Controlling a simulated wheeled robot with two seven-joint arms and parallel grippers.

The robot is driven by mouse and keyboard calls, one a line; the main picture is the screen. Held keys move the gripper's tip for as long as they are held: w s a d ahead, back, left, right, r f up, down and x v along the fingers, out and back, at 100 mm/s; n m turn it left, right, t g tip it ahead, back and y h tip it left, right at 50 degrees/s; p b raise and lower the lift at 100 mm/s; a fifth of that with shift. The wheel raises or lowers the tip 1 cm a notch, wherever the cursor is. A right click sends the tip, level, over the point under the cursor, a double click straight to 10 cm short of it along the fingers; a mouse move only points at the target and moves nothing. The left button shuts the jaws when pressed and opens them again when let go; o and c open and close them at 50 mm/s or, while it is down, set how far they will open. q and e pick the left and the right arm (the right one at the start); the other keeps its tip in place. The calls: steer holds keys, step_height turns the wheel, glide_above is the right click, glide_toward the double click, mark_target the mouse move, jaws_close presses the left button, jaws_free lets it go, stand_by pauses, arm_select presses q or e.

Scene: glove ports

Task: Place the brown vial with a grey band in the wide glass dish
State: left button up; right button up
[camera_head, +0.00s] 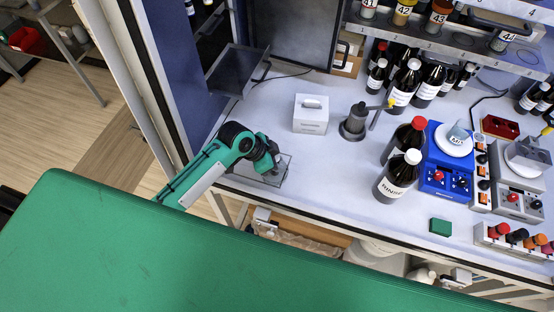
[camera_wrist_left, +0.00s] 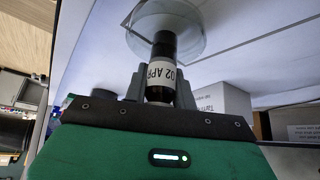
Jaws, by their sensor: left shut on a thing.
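My left gripper (camera_head: 270,168) is low over the left part of the bench. In the left wrist view its fingers (camera_wrist_left: 160,88) are shut on a dark brown vial (camera_wrist_left: 162,50) with a pale band lettered "02 APR". The wide glass dish (camera_wrist_left: 192,42) is clear and shows just beyond the vial's far end; I cannot tell whether they touch. In the head view a clear glass outline (camera_head: 284,178) shows beneath the gripper, and the vial is mostly hidden by it. My right gripper is not in view.
A white box (camera_head: 311,115) and a grey stand with a yellow lever (camera_head: 354,124) are right of the gripper. Large brown bottles (camera_head: 396,178) and a blue balance (camera_head: 446,178) stand farther right. The bench's front middle is clear. A green block (camera_head: 440,227) lies near the front edge.

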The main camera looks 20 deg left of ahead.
arm_select(q)
steer(key=shift+f, duration=0.2)
steer(key=o, duration=0.9)
steer(key=shift+f, duration=0.1)
steer(key=shift+o, duration=0.2)
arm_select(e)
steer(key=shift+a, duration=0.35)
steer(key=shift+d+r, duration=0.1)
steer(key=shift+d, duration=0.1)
arm_select(q)
steer(key=shift+a+r, duration=0.15)
steer(key=shift+r, duration=0.05)
steer(key=b+v, duration=0.5)
steer(key=v, duration=0.6)
steer(key=shift+s+r, duration=0.2)
steer(key=shift+r, duration=0.15)
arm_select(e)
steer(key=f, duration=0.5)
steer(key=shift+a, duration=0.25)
